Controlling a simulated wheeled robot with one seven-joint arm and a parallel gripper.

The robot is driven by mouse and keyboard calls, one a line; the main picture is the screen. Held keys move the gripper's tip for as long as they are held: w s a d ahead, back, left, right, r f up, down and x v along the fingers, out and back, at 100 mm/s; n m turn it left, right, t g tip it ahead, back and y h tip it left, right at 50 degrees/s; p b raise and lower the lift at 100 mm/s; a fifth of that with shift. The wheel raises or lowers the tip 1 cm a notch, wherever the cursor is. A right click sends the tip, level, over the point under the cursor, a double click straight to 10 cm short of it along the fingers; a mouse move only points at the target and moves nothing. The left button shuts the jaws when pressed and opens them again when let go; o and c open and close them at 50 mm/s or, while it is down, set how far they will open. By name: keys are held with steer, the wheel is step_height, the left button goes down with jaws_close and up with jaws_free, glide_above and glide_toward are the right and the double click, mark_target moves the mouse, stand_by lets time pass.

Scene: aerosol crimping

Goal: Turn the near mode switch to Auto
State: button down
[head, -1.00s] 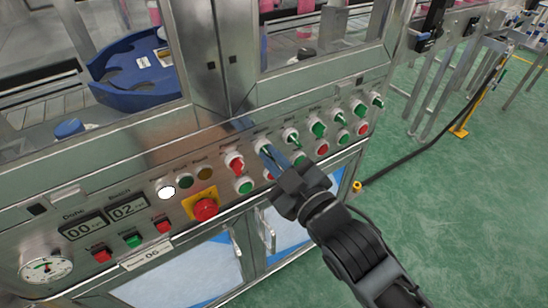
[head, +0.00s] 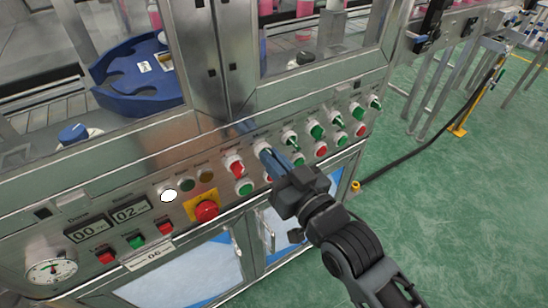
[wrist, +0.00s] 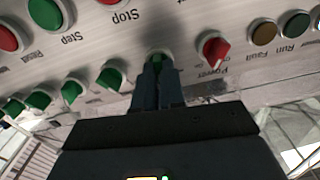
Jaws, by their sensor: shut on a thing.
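The near mode switch (head: 261,145) is a selector knob with a pale collar on the sloped metal panel, just right of the red power switch (head: 235,165). My gripper (head: 265,152) reaches it from the front right, its blue-grey fingers shut on the knob. In the wrist view the fingers (wrist: 158,80) close around the green handle of the mode switch (wrist: 157,56). The fingers hide most of the handle, so I cannot tell which position it points to. Its label is also not readable.
Several green selector switches (head: 291,139) and round push buttons (head: 245,187) sit close by on the panel. A red emergency stop (head: 206,210) on a yellow plate is to the left. Open green floor (head: 455,230) lies to the right.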

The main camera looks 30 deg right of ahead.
steer(key=shift+d+m+p, duration=0.1)
steer(key=shift+m+p, duration=0.5)
steer(key=shift+m, duration=1.7)
steer(key=c, duration=1.2)
jaws_free()
steer(key=s+b, duration=0.1)
steer(key=s, duration=0.6)
steer(key=shift+s, duration=0.4)
steer(key=shift+s+f, duration=0.1)
